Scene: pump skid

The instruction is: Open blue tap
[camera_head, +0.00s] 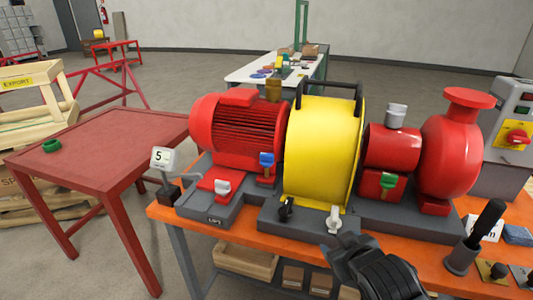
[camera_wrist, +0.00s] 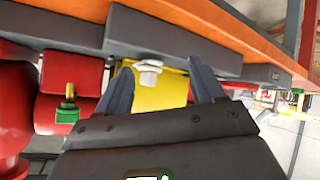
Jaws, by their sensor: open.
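The blue tap (camera_head: 266,160) sits low on the front of the red motor (camera_head: 240,130), left of the yellow guard, in the head view. Its blue handle stands upright above a small body. My gripper (camera_head: 345,248) is open and empty, in front of the skid below the white tap (camera_head: 334,220), to the right of and nearer than the blue tap. In the wrist view my open gripper's fingers (camera_wrist: 160,68) frame the white tap (camera_wrist: 149,73) and part of the yellow guard (camera_wrist: 150,95). I cannot make out the blue tap in the wrist view.
A green tap (camera_head: 388,182), black tap (camera_head: 286,208) and grey tap (camera_head: 222,187) are nearby. The yellow guard (camera_head: 325,140) stands beside the motor. A number 5 sign (camera_head: 163,158) stands at the left. An upright black handle (camera_head: 489,220) is at the right.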

